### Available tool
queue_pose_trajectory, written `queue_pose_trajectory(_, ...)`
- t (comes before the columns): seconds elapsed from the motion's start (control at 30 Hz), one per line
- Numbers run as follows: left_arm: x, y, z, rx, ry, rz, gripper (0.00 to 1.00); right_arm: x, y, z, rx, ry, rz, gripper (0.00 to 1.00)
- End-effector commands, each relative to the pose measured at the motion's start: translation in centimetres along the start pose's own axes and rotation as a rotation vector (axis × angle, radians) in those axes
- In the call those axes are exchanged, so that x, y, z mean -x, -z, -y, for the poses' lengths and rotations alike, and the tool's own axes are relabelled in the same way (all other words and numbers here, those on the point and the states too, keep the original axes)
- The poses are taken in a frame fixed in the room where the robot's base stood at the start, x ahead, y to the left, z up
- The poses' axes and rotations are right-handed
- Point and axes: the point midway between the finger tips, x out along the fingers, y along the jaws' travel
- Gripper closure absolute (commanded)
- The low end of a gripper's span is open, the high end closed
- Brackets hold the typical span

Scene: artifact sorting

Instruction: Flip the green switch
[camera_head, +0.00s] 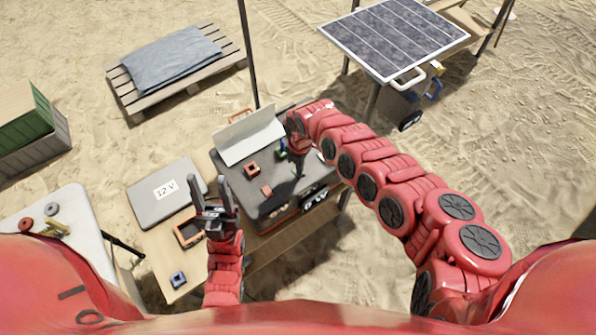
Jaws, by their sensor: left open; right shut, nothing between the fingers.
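A dark case (258,212) with a raised pale lid (246,137) stands on the wooden table. A small green part (281,150) shows near the back of its top, close to the lid's right end; it is too small to tell which way it is set. My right gripper (298,174) points down over the right side of the case top, shut and empty, a little right of and in front of the green part. I cannot tell if it touches the case. My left gripper (208,184) is open and empty, left of the case, with its fingers pointing away from me.
Two small red blocks (252,169) are on the case top. A grey case labelled 12 V (150,203), an orange frame (183,240) and a blue block (178,279) lie on the table at left. A solar panel (365,30) stands at the back right.

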Motion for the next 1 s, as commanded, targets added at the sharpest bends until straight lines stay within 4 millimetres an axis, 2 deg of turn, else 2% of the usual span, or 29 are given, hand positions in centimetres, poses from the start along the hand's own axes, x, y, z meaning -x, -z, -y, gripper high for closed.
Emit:
queue_pose_trajectory(0.73,1.0,-0.2,-0.1,0.0,0.0,0.0,0.5,-1.2,0.0,0.0,0.0,0.0,0.0,1.0)
queue_pose_trajectory(1.0,-0.1,0.0,0.0,0.0,0.0,0.0,0.5,0.1,0.0,0.0,0.0,0.0,0.0,1.0)
